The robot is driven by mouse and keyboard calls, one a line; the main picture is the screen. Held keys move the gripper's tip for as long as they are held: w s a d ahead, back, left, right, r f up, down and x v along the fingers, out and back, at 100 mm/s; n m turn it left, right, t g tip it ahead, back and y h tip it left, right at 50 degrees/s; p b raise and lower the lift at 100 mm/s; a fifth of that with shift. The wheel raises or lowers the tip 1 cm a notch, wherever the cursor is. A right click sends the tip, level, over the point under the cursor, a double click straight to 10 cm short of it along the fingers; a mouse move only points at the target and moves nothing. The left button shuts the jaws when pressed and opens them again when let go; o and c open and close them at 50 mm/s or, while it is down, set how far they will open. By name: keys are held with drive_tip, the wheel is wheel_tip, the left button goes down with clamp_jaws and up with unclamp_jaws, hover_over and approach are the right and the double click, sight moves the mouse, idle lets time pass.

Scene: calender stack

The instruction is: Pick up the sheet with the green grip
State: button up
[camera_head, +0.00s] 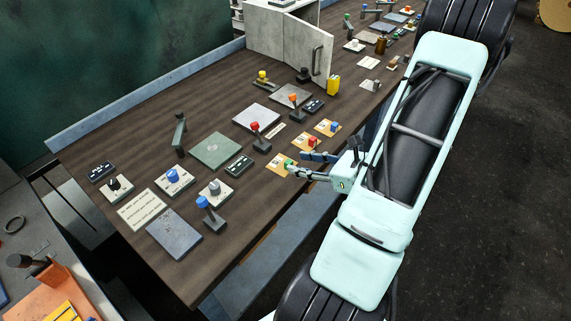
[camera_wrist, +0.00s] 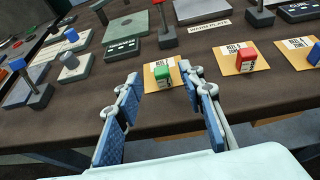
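The sheet with the green grip (camera_wrist: 162,74) lies flat near the front edge of the bench; it is a tan card with a small green block on top, also in the head view (camera_head: 282,170). My gripper (camera_wrist: 165,92) is open, with its two blue-padded fingers apart. In the wrist view the green-grip sheet shows between and beyond the fingertips. In the head view my gripper (camera_head: 296,163) is beside this sheet, and its near finger overlaps the sheet's right side. I cannot tell whether they touch. Nothing is between the fingers.
Sheets with a red grip (camera_wrist: 243,59) and a blue grip (camera_head: 334,127) lie to the right along the bench edge. A post with a red top (camera_head: 259,138) and a dark panel (camera_head: 239,165) stand behind. The bench's front edge runs below my fingers.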

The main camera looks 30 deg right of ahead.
sight(289, 162)
drive_tip(key=shift+p+x, duration=0.45)
drive_tip(key=shift+x, duration=2.3)
drive_tip(key=shift+s+d+f, duration=0.1)
drive_tip(key=shift+c, duration=0.6)
clamp_jaws()
